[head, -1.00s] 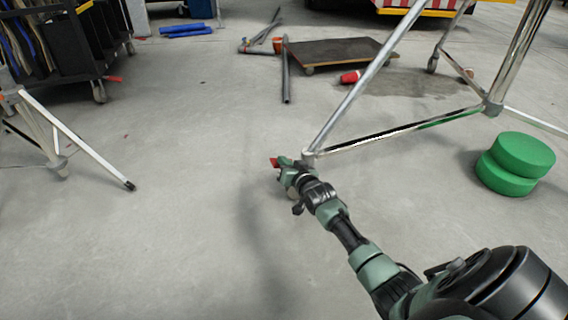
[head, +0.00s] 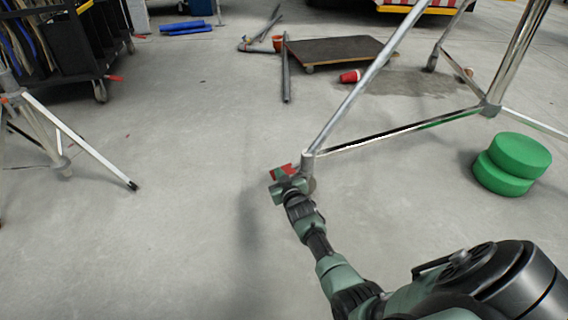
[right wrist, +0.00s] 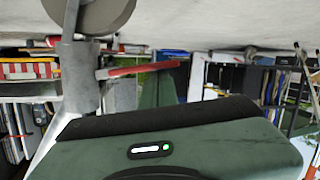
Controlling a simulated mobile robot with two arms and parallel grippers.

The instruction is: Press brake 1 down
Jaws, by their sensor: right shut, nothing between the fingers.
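The red brake lever (head: 284,170) sticks out to the left at the foot of the near frame post (head: 308,160). In the right wrist view, which looks upside down, the red lever (right wrist: 140,69) comes off the grey post tube (right wrist: 78,75), and a grey caster wheel (right wrist: 100,12) is at the top. My right gripper (head: 285,187) is shut and empty, right at the lever, partly covering it in the head view. Its green fingers (right wrist: 160,88) overlap the lever in the wrist view; I cannot tell whether they touch it. My left gripper is not in view.
Green round pads (head: 512,163) are stacked at the right. A flat dolly (head: 335,50), a red cup (head: 350,76) and grey pipes (head: 286,75) lie farther back. A tripod leg (head: 85,144) stands at the left. The floor left of my right arm is clear.

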